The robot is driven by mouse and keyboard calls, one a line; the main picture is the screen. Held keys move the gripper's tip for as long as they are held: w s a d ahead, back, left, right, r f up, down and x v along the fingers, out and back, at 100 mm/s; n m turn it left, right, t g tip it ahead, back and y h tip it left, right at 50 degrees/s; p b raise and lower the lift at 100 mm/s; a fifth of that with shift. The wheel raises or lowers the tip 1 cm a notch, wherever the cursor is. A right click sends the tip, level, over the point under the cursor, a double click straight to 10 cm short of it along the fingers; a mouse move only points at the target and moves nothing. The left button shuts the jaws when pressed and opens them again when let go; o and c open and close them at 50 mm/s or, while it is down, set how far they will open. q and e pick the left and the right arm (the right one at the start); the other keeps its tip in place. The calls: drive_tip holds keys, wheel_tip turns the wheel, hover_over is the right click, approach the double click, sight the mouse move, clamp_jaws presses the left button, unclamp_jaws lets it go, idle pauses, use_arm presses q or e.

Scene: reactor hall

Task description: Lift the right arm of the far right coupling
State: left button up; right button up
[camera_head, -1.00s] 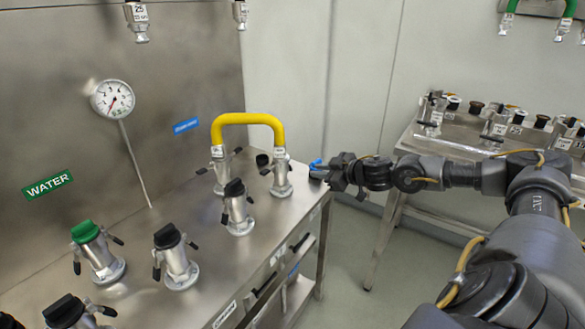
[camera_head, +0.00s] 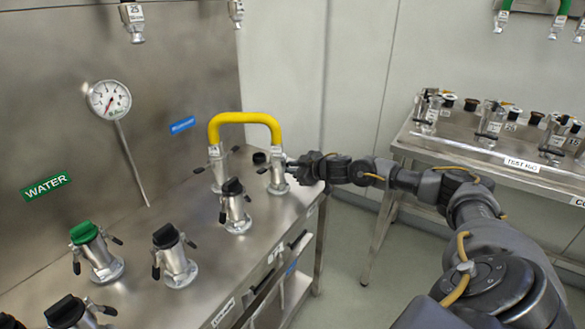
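The far right coupling (camera_head: 278,174) stands upright at the right end of the steel bench, with the right end of a yellow hose (camera_head: 246,118) on top of it. A dark lever arm (camera_head: 263,170) sticks out on its left side. Its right arm is hidden behind or within my gripper. My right gripper (camera_head: 294,168) reaches in from the right, with its fingertips at the coupling's right side. The fingers are too small to tell whether they are open or shut. My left gripper is not in view.
The other end of the yellow hose sits on a second coupling (camera_head: 217,167). Black-capped couplings (camera_head: 235,206) (camera_head: 175,256) and a green-capped one (camera_head: 95,252) stand on the bench (camera_head: 205,292). A second table (camera_head: 470,150) with several fittings stands at the right, beyond a floor gap.

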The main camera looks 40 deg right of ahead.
drive_tip(key=shift+c, duration=0.3)
clamp_jaws()
